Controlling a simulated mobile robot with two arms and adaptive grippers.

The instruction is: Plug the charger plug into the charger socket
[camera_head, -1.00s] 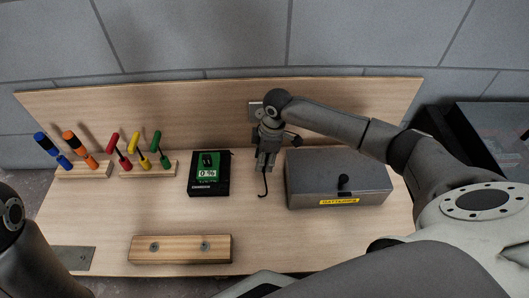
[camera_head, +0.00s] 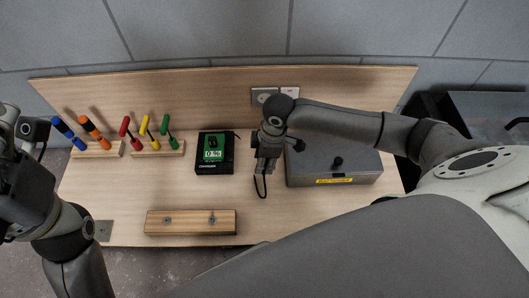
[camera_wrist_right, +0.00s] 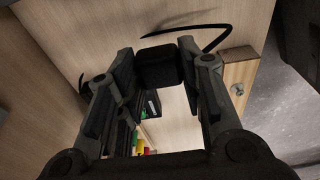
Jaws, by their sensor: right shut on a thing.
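The charger plug (camera_wrist_right: 166,68) is a black block between the fingertips of my right gripper (camera_wrist_right: 165,72), which is shut on it. A thin black cable (camera_wrist_right: 215,45) trails from the plug; it also hangs below the gripper in the head view (camera_head: 261,189). My right gripper (camera_head: 265,165) is over the bench, left of the grey box. A wall plate (camera_head: 264,97) with a round socket is on the backboard behind it, partly hidden by my arm. The black charger (camera_head: 214,168) with a green screen lies left of the gripper. My left arm is at the left edge; its fingers are unclear.
A grey box (camera_head: 358,166) with a black knob and yellow label stands right of the gripper. A wooden batten (camera_head: 190,222) with two screws lies in front. Several coloured tools (camera_head: 145,130) stand in wooden racks at back left. The bench (camera_head: 185,191) between is clear.

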